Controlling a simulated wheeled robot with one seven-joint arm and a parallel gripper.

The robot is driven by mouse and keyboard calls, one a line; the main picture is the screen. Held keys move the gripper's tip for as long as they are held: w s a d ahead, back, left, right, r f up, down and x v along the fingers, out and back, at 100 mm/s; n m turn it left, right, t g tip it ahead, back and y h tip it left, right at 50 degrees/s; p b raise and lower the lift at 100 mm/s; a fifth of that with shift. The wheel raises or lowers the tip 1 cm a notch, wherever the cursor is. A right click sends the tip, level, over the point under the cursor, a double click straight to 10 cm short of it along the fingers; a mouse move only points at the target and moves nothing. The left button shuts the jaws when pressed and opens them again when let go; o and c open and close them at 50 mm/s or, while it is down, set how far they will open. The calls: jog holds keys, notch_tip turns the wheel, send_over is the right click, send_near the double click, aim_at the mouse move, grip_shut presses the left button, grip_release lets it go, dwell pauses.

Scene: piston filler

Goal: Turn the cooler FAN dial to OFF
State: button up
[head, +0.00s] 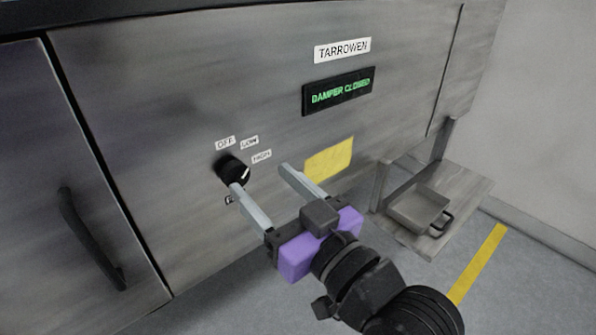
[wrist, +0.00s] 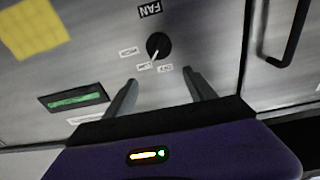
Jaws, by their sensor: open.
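The FAN dial (head: 231,168) is a round black knob with a white pointer line on the grey metal panel. It also shows in the wrist view (wrist: 158,45), where the line points towards the LOW label (wrist: 145,66), between HIGH and OFF. The OFF label (head: 225,142) is above the dial in the head view. My gripper (head: 261,178) is open and empty in front of the panel. In the head view its left finger overlaps the dial's lower edge and partly hides the FAN label. In the wrist view the dial lies beyond the gap between the fingertips (wrist: 160,77).
A display (head: 338,92) reads DAMPER CLOSED, below a TARROWEN plate (head: 342,49). A blank yellow label (head: 328,159) is right of the dial. A dark door handle (head: 91,238) sticks out at left.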

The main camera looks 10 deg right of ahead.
aim_at(238, 176)
jog(key=shift+n+g, duration=0.4)
jog(key=shift+g, duration=0.2)
jog(key=shift+w+a+f+p, duration=0.4)
jog(key=shift+w+a, duration=0.4)
jog(key=shift+w, duration=0.2)
jog(key=shift+w+a+f+p, duration=0.25)
jog(key=shift+w+a+f, duration=0.2)
jog(key=shift+w+a, duration=0.45)
jog(key=shift+w+a+f+p, duration=0.4)
jog(key=shift+w+a, duration=0.25)
jog(key=shift+w, duration=0.5)
